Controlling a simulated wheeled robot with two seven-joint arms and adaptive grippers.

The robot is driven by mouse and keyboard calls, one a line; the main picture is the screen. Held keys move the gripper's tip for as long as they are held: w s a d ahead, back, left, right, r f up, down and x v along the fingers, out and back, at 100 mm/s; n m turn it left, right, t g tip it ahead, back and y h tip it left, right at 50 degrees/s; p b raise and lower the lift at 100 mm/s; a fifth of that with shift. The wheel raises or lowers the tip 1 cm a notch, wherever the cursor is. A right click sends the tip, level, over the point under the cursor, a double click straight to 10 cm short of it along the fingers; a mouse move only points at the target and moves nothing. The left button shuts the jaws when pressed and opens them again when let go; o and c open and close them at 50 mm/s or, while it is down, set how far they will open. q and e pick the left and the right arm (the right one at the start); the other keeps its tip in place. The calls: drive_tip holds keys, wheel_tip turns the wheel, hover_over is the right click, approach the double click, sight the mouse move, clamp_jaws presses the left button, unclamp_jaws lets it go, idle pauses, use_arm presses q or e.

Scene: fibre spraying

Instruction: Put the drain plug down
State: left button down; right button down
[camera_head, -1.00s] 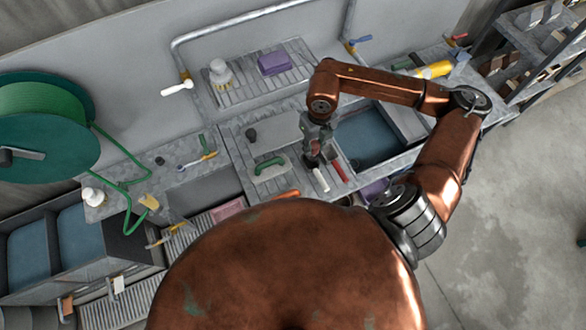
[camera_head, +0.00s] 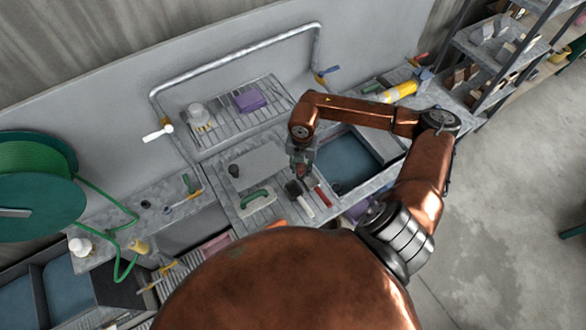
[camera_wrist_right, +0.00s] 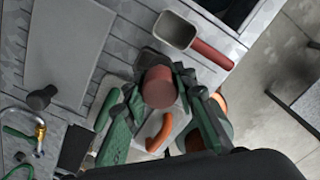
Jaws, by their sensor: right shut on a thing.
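My right gripper (camera_head: 302,168) hangs over the grey work counter (camera_head: 228,208), left of the sink basin. In the right wrist view its dark green fingers (camera_wrist_right: 162,100) stand on either side of a short reddish-brown cylinder, the drain plug (camera_wrist_right: 161,88), and are shut on it. The plug shows only as a small reddish patch in the head view. Whether its underside touches the counter is hidden. My left gripper is not in view.
Close by lie a scoop with a red handle (camera_wrist_right: 211,55), a white-handled tool (camera_head: 306,208) and a green-handled float (camera_head: 257,196). The blue sink basin (camera_head: 346,162) lies right.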

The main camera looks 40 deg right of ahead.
drive_tip(key=w+f+p, duration=0.1)
drive_tip(key=w+f, duration=0.1)
drive_tip(key=f, duration=0.1)
drive_tip(key=w+d+f, duration=0.1)
drive_tip(key=w+f, duration=0.1)
drive_tip(key=f, duration=0.1)
drive_tip(key=w+d+f+p, duration=0.1)
drive_tip(key=w+f, duration=0.1)
drive_tip(key=f, duration=0.1)
drive_tip(key=shift+d+p, duration=0.25)
drive_tip(key=shift+p, duration=0.1)
drive_tip(key=shift+f, duration=0.4)
drive_tip(key=shift+f, duration=0.15)
drive_tip(key=c, duration=1.6)
unclamp_jaws()
